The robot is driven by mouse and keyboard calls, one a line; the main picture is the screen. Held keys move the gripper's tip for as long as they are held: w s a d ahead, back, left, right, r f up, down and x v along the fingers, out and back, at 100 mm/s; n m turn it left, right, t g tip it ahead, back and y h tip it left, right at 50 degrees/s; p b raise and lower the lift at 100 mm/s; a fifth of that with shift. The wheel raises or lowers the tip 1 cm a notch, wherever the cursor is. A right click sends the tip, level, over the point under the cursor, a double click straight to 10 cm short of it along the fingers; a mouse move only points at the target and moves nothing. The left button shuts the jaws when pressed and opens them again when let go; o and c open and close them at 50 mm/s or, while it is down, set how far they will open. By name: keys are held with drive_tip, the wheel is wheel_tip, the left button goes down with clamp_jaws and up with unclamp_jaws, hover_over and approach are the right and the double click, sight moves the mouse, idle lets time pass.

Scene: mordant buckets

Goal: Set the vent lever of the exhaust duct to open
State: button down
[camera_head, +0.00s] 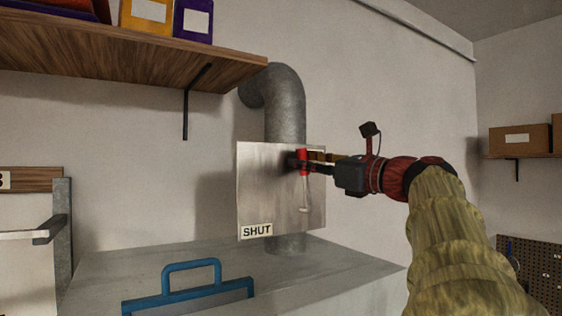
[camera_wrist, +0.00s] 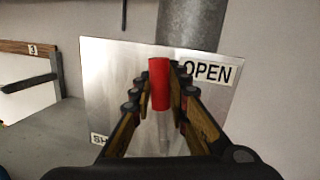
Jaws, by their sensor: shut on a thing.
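The exhaust duct (camera_head: 285,105) is a grey pipe that bends at the top and runs down behind a metal plate (camera_head: 258,185). The vent lever has a red grip (camera_head: 303,157) and a pale shaft (camera_head: 305,195); the grip is at the shaft's upper end. My gripper (camera_head: 308,160) is shut on the red grip. In the wrist view the red grip (camera_wrist: 159,80) stands between my two fingers. The OPEN label (camera_wrist: 207,71) is just right of the grip there. The SHUT label (camera_head: 257,230) is at the plate's lower left; in the head view my gripper hides the OPEN label.
A wooden shelf (camera_head: 110,50) with boxes hangs at the upper left, on a black bracket. Another shelf with cardboard boxes (camera_head: 520,140) is at the far right.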

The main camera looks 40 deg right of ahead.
drive_tip(key=c, duration=1.7)
unclamp_jaws()
drive_tip(key=shift+s, duration=0.15)
drive_tip(key=s, duration=0.4)
drive_tip(key=s+f, duration=0.1)
drive_tip(key=s, duration=0.6)
drive_tip(key=shift+s+f, duration=0.25)
drive_tip(key=shift+s, duration=0.1)
drive_tip(key=shift+f, duration=0.1)
